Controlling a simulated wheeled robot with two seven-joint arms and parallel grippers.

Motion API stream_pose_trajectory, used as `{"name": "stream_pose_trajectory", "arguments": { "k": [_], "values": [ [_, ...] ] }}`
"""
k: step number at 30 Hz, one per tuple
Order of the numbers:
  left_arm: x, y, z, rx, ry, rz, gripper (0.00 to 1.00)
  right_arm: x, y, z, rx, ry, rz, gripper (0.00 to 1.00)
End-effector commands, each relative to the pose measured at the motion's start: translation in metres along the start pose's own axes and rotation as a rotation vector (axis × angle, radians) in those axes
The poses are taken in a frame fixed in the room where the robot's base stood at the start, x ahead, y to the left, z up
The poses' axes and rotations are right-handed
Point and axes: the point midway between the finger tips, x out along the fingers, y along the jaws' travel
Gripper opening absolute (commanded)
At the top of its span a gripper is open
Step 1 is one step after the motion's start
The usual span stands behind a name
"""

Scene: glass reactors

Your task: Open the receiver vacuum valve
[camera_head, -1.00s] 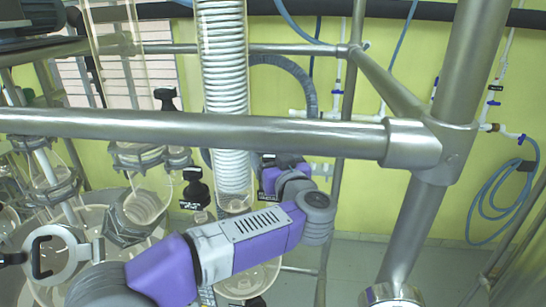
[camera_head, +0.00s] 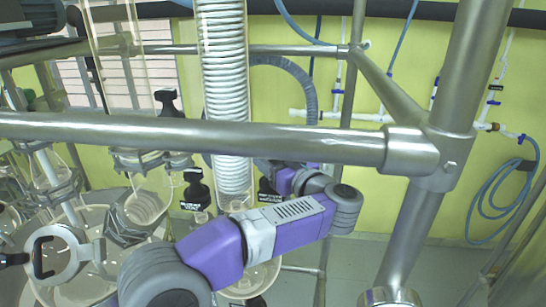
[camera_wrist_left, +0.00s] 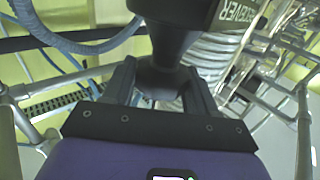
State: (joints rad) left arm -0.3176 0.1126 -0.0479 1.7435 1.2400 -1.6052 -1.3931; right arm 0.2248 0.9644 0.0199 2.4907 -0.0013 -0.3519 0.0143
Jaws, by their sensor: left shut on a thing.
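The receiver vacuum valve shows in the left wrist view as a black tapered handle (camera_wrist_left: 172,42) with a black label (camera_wrist_left: 238,14) reading "RECEIVER" in white. In the head view the valve's black label (camera_head: 268,191) shows just behind my purple and grey left arm, right of the coiled glass column. The fingers are hidden by the arm there. My right gripper is in neither view.
A similar black valve (camera_head: 195,189) stands left of the column (camera_head: 227,90), and another black knob (camera_head: 168,101) sits higher up. A thick steel rail (camera_head: 200,134) crosses in front, joining a slanted post (camera_head: 430,190). Glass vessels (camera_head: 145,207) crowd the lower left.

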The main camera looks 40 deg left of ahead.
Motion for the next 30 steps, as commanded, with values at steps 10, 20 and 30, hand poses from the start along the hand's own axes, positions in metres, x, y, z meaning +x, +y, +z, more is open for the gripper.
{"name": "stream_pose_trajectory", "arguments": {
  "k": [10, 20, 30],
  "values": [
    [-0.0009, 0.0022, 0.0003, -0.001, 0.002, -0.331, 0.27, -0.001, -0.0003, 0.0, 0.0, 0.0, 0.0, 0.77],
    [-0.0016, 0.0015, -0.0005, -0.002, 0.004, -0.597, 0.27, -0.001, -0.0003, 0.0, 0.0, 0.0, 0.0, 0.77],
    [-0.0018, 0.0013, -0.001, -0.003, 0.008, -0.79, 0.27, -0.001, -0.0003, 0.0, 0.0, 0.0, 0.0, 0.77]
  ]
}}
